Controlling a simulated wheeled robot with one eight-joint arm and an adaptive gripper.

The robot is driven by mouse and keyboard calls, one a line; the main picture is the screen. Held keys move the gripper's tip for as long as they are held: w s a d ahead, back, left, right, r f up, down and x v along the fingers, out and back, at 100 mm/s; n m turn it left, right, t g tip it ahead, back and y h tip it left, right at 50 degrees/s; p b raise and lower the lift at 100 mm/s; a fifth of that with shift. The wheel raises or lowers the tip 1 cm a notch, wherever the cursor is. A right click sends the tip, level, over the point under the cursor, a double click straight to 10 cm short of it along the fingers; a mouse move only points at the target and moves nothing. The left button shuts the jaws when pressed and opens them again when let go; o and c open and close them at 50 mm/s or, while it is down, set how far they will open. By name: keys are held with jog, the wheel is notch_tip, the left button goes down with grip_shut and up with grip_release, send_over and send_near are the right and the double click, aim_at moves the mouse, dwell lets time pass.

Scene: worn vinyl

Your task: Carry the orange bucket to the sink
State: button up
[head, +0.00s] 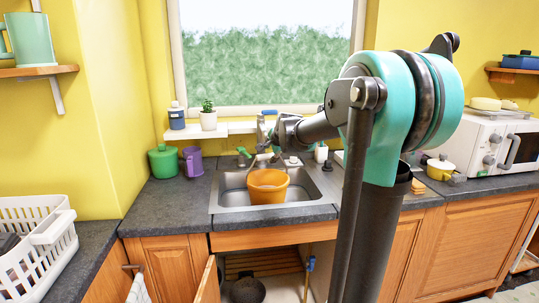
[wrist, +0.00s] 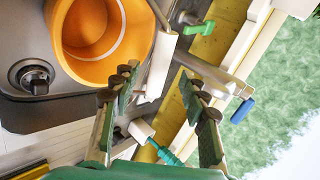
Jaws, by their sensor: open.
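The orange bucket (head: 268,188) stands upright in the sink (head: 222,209), its rim above the basin's edge. In the wrist view the bucket (wrist: 84,28) is at the upper left, with its open top showing and nothing seen inside. My gripper (head: 268,154) is above and behind the bucket, near the tap. In the wrist view my gripper (wrist: 159,82) has its two fingers apart, with no object held between them. The bucket is beside the left finger, outside the jaws. The bucket's base is hidden in the head view.
The tap has a blue-tipped lever (wrist: 242,111) close to my right finger. A green pot (head: 163,162) and purple mug (head: 192,161) stand left of the sink. A yellow pot (head: 440,168) and microwave (head: 495,142) stand right. The cabinet below the sink is open.

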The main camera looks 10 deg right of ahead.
jog(key=shift+v, duration=1.7)
jog(key=shift+s+r, duration=0.1)
jog(key=v, duration=1.1)
jog(key=shift+s+r, duration=0.2)
jog(key=shift+s, duration=0.15)
